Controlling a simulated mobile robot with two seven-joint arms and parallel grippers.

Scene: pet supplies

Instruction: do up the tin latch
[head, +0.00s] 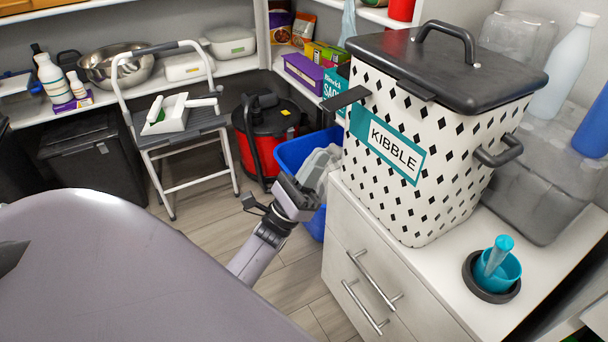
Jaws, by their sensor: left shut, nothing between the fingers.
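The kibble tin (440,170) is white with black diamonds and stands upright on a white drawer cabinet. Its dark lid (440,65) with a loop handle is on top and looks seated. A dark flat latch flap (346,98) sticks out from the tin's front, left of the teal KIBBLE label, and is not lying against the wall. A small dark tab (415,90) shows at the lid's front edge. My left gripper (322,165) is low and to the left of the tin, apart from the latch, shut and empty. My right gripper is out of view.
The white cabinet (375,250) has two bar handles facing my arm. A teal cup (497,272) stands on it right of the tin, and bottles stand behind. A blue bin (295,150), a red vacuum (268,135) and a step stool (180,140) are behind my arm.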

